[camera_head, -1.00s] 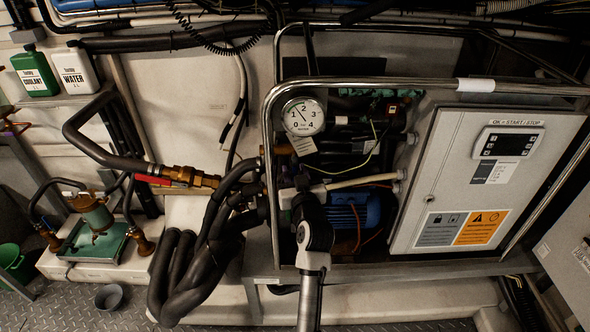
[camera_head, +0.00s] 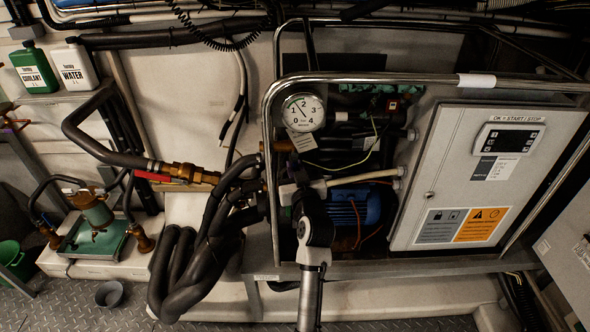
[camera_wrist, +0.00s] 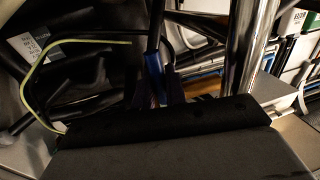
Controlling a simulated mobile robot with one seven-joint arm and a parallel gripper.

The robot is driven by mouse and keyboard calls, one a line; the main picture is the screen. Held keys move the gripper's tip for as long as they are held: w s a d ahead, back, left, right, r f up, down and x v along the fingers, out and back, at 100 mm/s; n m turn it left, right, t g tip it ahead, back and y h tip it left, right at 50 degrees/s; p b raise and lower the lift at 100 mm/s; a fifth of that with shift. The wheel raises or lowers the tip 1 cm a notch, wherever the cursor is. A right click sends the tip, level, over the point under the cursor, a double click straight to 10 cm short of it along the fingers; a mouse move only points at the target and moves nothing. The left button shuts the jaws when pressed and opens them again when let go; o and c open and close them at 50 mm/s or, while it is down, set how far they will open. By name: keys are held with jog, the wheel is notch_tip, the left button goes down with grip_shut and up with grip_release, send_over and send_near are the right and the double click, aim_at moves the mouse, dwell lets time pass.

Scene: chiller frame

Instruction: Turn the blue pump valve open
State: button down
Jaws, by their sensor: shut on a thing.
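The blue valve handle shows as a narrow blue strip (camera_wrist: 154,78) in the wrist view, upright and close in front of my gripper. My gripper (camera_wrist: 160,92) is shut on it, its dark fingers partly lost in shadow. In the head view my gripper (camera_head: 296,188) reaches into the frame below the pressure gauge (camera_head: 303,112), left of the blue pump motor (camera_head: 354,207). My own wrist and the dark pipes hide the valve handle there, so its exact angle cannot be told.
A chrome tube rail (camera_head: 268,130) borders the opening on the left and top. A grey control box (camera_head: 455,185) stands close on the right. Thick black hoses (camera_head: 190,270) crowd the left side. A yellow-green wire (camera_wrist: 35,75) curves left of my gripper in the wrist view.

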jog(key=shift+d+r+n+g+h+b, duration=0.25)
jog(key=shift+d+n+b, duration=0.45)
jog(key=shift+n, duration=0.6)
jog(key=shift+d+r+n+g+h+b, duration=0.2)
jog(key=shift+d+n+b, duration=0.2)
jog(key=shift+n+b, duration=0.7)
jog(key=shift+d+r+n+g+h+b, duration=0.2)
jog(key=shift+d+n+b, duration=0.4)
jog(key=shift+n, duration=0.9)
jog(key=c, duration=1.5)
grip_release()
jog(key=shift+a, duration=0.1)
